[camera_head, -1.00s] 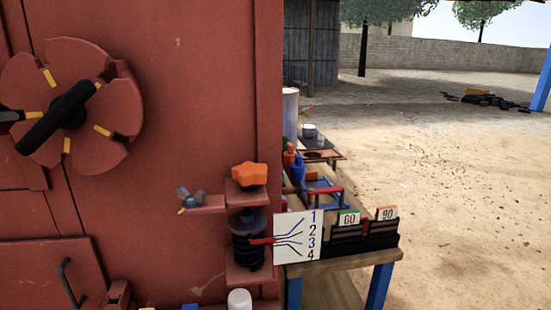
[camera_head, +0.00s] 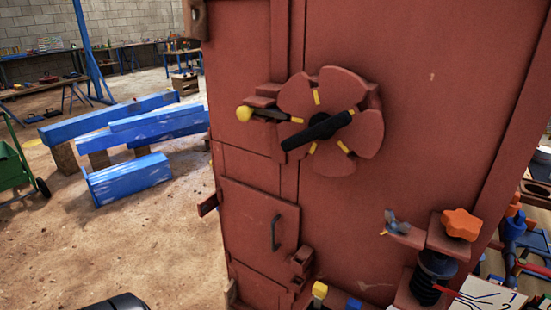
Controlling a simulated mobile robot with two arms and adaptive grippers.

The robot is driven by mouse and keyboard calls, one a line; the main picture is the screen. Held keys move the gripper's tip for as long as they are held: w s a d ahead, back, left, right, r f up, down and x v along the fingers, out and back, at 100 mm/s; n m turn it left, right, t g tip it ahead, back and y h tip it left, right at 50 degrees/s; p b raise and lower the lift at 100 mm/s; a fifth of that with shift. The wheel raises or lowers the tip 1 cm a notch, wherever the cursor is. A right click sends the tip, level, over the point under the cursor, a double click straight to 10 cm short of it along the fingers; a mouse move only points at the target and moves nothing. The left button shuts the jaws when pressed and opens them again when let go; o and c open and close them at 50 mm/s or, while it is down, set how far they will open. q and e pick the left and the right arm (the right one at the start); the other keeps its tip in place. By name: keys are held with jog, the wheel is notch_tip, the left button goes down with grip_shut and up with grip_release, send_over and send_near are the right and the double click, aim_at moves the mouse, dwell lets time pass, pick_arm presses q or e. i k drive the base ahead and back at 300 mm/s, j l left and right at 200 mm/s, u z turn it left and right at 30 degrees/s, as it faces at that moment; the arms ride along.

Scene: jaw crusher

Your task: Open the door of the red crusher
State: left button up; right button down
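The red crusher (camera_head: 415,120) fills the middle and right of the view. A small red door (camera_head: 258,228) with a dark vertical handle (camera_head: 275,232) sits low on its left part and looks closed. Above it, a round red wheel (camera_head: 335,120) carries a black bar with yellow marks. A lever with a yellow knob (camera_head: 244,113) sticks out left of the wheel. Neither gripper can be made out; a dark shape at the bottom edge is too cut off to identify.
Blue beams (camera_head: 130,175) lie on blocks on the ground to the left, and a green cart (camera_head: 12,170) stands at the left edge. An orange star knob (camera_head: 461,224) and a wing nut (camera_head: 396,222) project from the crusher's right side. Bare ground lies left of the crusher.

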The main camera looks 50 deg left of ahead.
aim_at(263, 229)
jog(key=u, duration=1.55)
